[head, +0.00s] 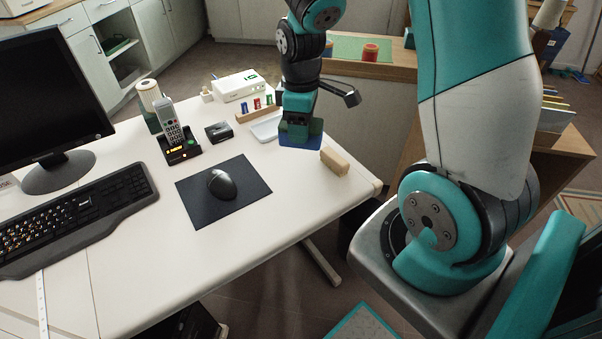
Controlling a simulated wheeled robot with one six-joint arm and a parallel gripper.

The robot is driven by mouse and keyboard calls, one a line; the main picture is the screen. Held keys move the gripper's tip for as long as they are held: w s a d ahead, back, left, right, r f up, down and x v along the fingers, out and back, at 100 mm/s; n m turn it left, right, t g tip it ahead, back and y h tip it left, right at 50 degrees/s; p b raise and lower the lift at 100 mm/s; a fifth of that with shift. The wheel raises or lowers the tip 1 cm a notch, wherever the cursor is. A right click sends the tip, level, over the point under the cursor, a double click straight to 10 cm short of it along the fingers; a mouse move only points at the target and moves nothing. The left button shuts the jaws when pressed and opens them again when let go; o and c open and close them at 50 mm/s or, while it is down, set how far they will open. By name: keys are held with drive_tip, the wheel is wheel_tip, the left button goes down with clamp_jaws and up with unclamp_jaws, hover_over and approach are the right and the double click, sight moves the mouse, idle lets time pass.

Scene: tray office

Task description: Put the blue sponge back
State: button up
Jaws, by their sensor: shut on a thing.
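My gripper (298,128) is above the right part of the white desk, pointing down. It is shut on the blue sponge (300,144), whose lower part shows below the jaws. I cannot tell whether the sponge touches the desk. A small white tray (265,131) lies just left of the gripper and is partly hidden behind it; the part I see looks empty.
A tan block (334,161) stands close to the right of the sponge, near the desk's edge. A rack with small coloured items (257,110), a white box (238,86), a black holder (218,132), a phone (172,128) and a mouse (221,184) are further left.

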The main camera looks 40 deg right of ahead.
wheel_tip(320, 180, down, 14)
drive_tip(key=shift+r+b, duration=0.15)
drive_tip(key=shift+b, duration=0.4)
drive_tip(key=o, duration=1)
wheel_tip(320, 180, up, 12)
drive_tip(key=shift+a+f+p, duration=0.1)
drive_tip(key=shift+p, duration=0.4)
drive_tip(key=s+a+r+y, duration=0.1)
drive_tip(key=s+a+r, duration=0.2)
drive_tip(key=a+r, duration=0.3)
drive_tip(key=s+a+r+y, duration=0.1)
drive_tip(key=s+a+r, duration=0.25)
drive_tip(key=a, duration=0.35)
drive_tip(key=s+a+r, duration=0.2)
drive_tip(key=s, duration=0.1)
drive_tip(key=s+a+r+y, duration=0.1)
drive_tip(key=s+a+r, duration=0.1)
drive_tip(key=s+a, duration=0.1)
drive_tip(key=s+a+r+y, duration=0.1)
drive_tip(key=s+a+r, duration=0.1)
drive_tip(key=s, duration=0.1)
drive_tip(key=shift+s+a+r+m, duration=0.1)
drive_tip(key=shift+s+a+m, duration=0.2)
drive_tip(key=shift+s, duration=0.05)
